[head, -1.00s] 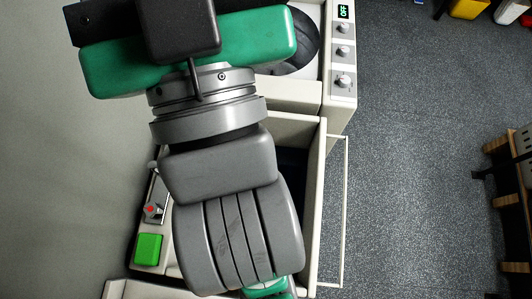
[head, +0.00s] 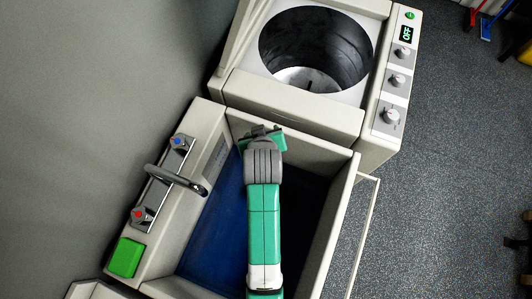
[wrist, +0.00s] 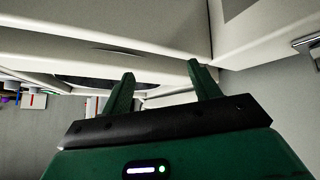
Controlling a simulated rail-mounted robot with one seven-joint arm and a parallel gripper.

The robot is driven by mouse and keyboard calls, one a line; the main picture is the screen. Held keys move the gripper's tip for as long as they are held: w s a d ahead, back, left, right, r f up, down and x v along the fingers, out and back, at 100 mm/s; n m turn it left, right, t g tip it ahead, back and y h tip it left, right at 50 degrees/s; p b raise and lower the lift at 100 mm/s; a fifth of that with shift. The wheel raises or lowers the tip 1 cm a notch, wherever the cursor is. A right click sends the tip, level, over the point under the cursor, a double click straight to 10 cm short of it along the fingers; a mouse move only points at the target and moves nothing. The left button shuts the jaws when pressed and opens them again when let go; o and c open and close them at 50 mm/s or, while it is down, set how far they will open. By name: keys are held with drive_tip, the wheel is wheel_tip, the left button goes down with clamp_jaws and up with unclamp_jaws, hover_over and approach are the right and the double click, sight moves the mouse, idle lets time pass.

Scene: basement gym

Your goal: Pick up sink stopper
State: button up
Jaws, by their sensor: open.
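I cannot make out a sink stopper in either view. The sink (head: 212,236) has a deep blue basin, and my arm covers much of its middle. My gripper (head: 264,132) is at the basin's far end in the head view, close to the wall beside the washer. In the wrist view my gripper (wrist: 160,69) has its two green fingers spread apart with nothing between them. Pale panels lie beyond the fingertips.
A faucet (head: 176,178) with red and blue knobs is on the sink's left ledge. A green block (head: 125,257) sits nearby on that ledge. An open top-loading washer (head: 240,92) stands beyond the sink. A rail (head: 367,235) runs along the sink's right side. Open floor (head: 440,190) lies right.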

drive_tip(key=s+f+g+b, duration=0.1)
drive_tip(key=s+f+g, duration=0.2)
drive_tip(key=s+f, duration=0.4)
drive_tip(key=s+f+n+g+b, duration=0.1)
drive_tip(key=s+f+g, duration=0.1)
drive_tip(key=s+f, duration=0.5)
drive_tip(key=s+f+g+b, duration=0.1)
drive_tip(key=s+f+g, duration=0.2)
drive_tip(key=s+f, duration=0.5)
wheel_tip(320, 180, down, 9)
drive_tip(key=shift+d+r+n+g, duration=0.2)
drive_tip(key=shift+n+g, duration=0.1)
drive_tip(key=shift+n, duration=0.1)
drive_tip(key=shift+f+b, duration=0.4)
drive_tip(key=shift+f, duration=0.9)
drive_tip(key=f, duration=0.2)
drive_tip(key=f+b, duration=0.1)
drive_tip(key=f, duration=0.2)
drive_tip(key=shift+s+d, duration=0.15)
drive_tip(key=shift+d, duration=0.05)
drive_tip(key=c, duration=1.1)
wheel_tip(320, 180, up, 10)
drive_tip(key=shift+p, duration=1.2)
